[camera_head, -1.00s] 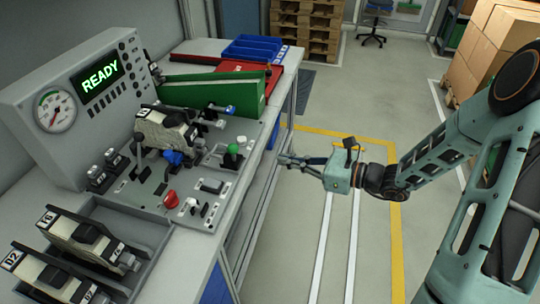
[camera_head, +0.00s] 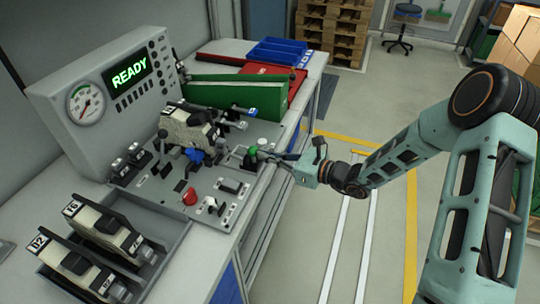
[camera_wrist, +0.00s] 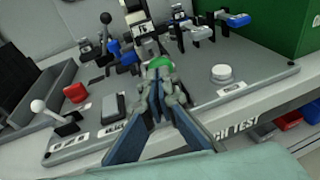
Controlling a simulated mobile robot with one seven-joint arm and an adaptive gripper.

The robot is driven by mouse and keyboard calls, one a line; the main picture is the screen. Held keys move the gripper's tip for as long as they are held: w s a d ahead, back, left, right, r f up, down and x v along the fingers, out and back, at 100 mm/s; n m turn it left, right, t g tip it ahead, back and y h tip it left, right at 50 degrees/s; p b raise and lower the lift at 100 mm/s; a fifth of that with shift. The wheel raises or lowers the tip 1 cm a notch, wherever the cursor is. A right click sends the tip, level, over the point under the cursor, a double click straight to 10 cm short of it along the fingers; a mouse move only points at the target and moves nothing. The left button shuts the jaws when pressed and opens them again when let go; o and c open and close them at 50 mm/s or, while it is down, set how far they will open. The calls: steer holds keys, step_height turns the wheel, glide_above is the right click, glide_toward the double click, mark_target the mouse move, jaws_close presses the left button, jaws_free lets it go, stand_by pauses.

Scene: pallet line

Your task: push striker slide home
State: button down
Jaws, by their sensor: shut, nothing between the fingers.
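The test fixture plate (camera_head: 160,200) lies on the bench. A part with a green knob (camera_head: 250,154) stands near its right edge; I take it for the striker slide. In the wrist view the green top (camera_wrist: 160,62) shows just beyond my fingertips, which partly hide it. My gripper (camera_head: 264,155) is shut and empty, reaching in from the right, right at the knob. I cannot tell whether it touches.
A panel (camera_head: 130,78) reading READY stands behind the plate. A red button (camera_head: 190,197), a white round button (camera_wrist: 221,72) and a white-knobbed lever (camera_wrist: 40,107) are on the plate. A tray (camera_head: 170,234) with two units is at front left. A green bin (camera_head: 225,92) stands behind.

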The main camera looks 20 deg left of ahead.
mark_target(252, 150)
steer(key=shift+a, duration=0.1)
steer(key=a+b, duration=0.2)
steer(key=a, duration=0.3)
steer(key=shift+w+a, duration=0.15)
steer(key=shift+w, duration=0.05)
steer(key=shift+a, duration=0.1)
steer(key=shift+d+r, duration=0.2)
steer(key=shift+d, duration=0.2)
steer(key=v, duration=1.3)
steer(key=shift+d, duration=0.15)
steer(key=shift+f, duration=0.1)
